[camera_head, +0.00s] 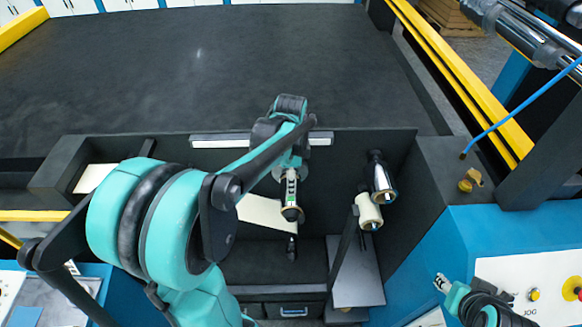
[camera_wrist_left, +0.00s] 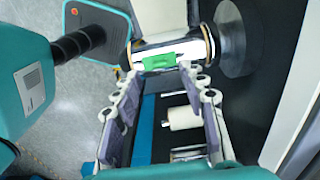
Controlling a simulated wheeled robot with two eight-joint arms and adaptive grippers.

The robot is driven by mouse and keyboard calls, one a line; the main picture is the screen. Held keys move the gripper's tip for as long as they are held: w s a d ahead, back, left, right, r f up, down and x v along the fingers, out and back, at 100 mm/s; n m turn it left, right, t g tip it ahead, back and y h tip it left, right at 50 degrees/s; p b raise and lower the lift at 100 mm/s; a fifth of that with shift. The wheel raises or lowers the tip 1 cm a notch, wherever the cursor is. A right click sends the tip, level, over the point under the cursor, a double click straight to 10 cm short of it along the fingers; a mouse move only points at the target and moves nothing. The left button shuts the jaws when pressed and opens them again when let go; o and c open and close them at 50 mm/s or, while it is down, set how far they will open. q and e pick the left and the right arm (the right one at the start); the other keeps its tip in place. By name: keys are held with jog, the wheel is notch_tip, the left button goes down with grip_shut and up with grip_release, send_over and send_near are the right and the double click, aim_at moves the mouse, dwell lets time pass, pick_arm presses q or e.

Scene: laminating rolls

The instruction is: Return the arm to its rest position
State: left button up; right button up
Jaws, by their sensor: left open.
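A chrome roll (camera_wrist_left: 165,54) with brass-coloured rims and a green label is in the left wrist view, beside a grey round spindle flange (camera_wrist_left: 238,42). It also shows in the head view (camera_head: 291,196), brass end downward. My left gripper (camera_wrist_left: 163,78) is open, its two fingers apart with their tips close to the roll's near side; whether they touch it I cannot tell. In the head view my left arm reaches from the lower left over the recess, and its fingers are mostly hidden. Part of what looks like my right gripper (camera_head: 441,284) shows at lower right, its fingers unclear.
A cream roll (camera_head: 369,212) and another chrome roll (camera_head: 383,184) are at the right of the recess. A grey shelf (camera_head: 355,274) lies below them. Dark walls enclose the recess. A blue panel with buttons (camera_head: 533,294) stands at right. The dark machine top (camera_head: 200,65) is clear.

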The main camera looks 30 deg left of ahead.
pick_arm(q)
notch_tip(320, 180, up, 8)
jog(key=s+d+f+n+t, duration=0.5)
jog(key=s+d+n+t, duration=0.2)
jog(key=s+d+n, duration=0.4)
notch_tip(320, 180, down, 22)
jog(key=b, duration=2.2)
jog(key=shift+w+a+n+b, duration=0.25)
jog(key=shift+a+n+b, duration=0.05)
jog(key=shift+a+b, duration=0.1)
